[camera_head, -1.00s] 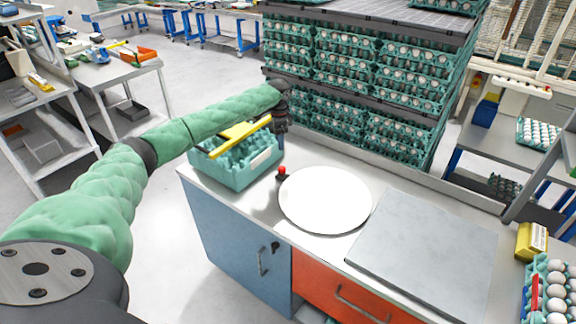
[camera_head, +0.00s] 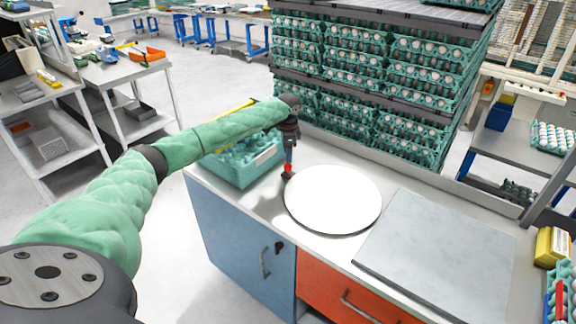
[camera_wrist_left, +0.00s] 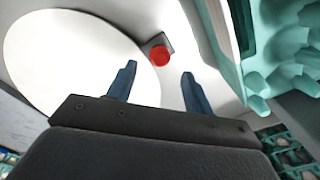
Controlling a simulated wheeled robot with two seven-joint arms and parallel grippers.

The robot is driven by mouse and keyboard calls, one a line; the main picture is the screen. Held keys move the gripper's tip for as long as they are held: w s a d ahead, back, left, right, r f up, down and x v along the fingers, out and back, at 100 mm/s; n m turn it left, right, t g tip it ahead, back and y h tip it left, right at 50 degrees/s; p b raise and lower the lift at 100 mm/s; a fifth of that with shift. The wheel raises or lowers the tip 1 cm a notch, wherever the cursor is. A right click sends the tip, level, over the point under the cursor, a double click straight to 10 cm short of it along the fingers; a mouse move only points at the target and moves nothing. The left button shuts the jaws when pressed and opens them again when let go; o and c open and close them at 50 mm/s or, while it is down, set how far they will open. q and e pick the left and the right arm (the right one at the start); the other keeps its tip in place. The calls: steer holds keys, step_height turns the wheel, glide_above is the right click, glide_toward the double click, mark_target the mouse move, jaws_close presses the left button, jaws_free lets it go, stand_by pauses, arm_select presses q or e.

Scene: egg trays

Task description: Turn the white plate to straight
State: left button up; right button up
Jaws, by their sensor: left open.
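The round white plate (camera_head: 333,199) lies on the counter, left of a grey square slab. It also fills the left of the left wrist view (camera_wrist_left: 70,55). A small red knob (camera_wrist_left: 160,55) on a dark base sits beside the plate's edge; in the head view the red knob (camera_head: 288,169) shows just below my gripper. My left gripper (camera_head: 288,165) points down over the knob at the plate's left back edge. In the left wrist view its two fingers (camera_wrist_left: 158,85) are apart, with the knob seen between them and nothing held. My right gripper is not in view.
A teal crate (camera_head: 240,170) stands left of my left gripper, with a yellow bar by it. The grey slab (camera_head: 437,250) lies right of the plate. Stacked egg trays (camera_head: 375,90) stand behind the counter. A yellow box (camera_head: 552,246) is at far right.

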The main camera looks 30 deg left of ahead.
arm_select(q)
step_height(320, 180, down, 4)
steer(key=shift+f+p, duration=0.25)
steer(key=shift+p, duration=0.65)
steer(key=shift+f, duration=0.85)
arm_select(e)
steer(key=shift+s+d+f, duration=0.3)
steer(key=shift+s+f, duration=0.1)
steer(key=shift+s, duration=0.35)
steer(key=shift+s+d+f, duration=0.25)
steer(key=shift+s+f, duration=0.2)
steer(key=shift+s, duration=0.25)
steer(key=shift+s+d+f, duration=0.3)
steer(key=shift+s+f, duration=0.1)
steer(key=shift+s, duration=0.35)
arm_select(q)
steer(key=shift+c, duration=0.2)
jaws_close()
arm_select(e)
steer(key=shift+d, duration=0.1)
